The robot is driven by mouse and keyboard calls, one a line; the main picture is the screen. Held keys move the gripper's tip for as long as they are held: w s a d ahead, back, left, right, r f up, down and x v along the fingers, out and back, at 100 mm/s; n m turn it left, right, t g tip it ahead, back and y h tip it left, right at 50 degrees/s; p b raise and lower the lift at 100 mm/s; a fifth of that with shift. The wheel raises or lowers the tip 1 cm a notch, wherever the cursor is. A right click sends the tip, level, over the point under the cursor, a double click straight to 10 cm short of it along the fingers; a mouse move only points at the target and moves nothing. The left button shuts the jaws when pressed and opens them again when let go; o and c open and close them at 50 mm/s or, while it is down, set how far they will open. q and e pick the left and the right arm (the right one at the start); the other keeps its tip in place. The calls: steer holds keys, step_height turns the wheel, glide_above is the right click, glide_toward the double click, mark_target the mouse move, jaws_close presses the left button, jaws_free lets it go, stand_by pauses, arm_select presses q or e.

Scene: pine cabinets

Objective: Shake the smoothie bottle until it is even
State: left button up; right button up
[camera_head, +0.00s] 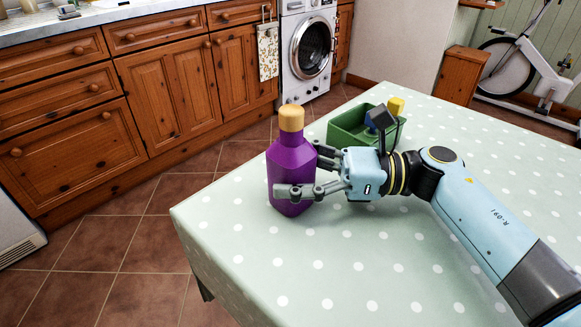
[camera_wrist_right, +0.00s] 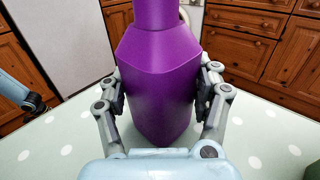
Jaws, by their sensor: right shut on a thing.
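The smoothie bottle (camera_head: 292,165) is purple with a tan-yellow cap and stands upright near the table's left corner. Its body is one even purple, with no layers visible. My right gripper (camera_head: 303,175) is shut on it from the right, with fingers on both sides of the body. In the right wrist view the bottle (camera_wrist_right: 158,80) fills the middle between the fingers (camera_wrist_right: 160,100), and its cap is out of frame. I cannot tell whether its base touches the cloth. My left gripper is not in the head view; a blue arm part shows at left in the wrist view.
The table (camera_head: 340,270) has a pale green dotted cloth, clear at the front. A green open box (camera_head: 350,127) stands behind my right gripper, with a yellow-topped item (camera_head: 396,106) at it. Pine cabinets (camera_head: 170,85) and a washing machine (camera_head: 306,50) stand beyond the tiled floor.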

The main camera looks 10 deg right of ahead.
mark_target(291, 136)
steer(key=shift+r+p, duration=1.55)
steer(key=shift+r, duration=1.45)
step_height(291, 136, up, 9)
steer(key=p, duration=0.5)
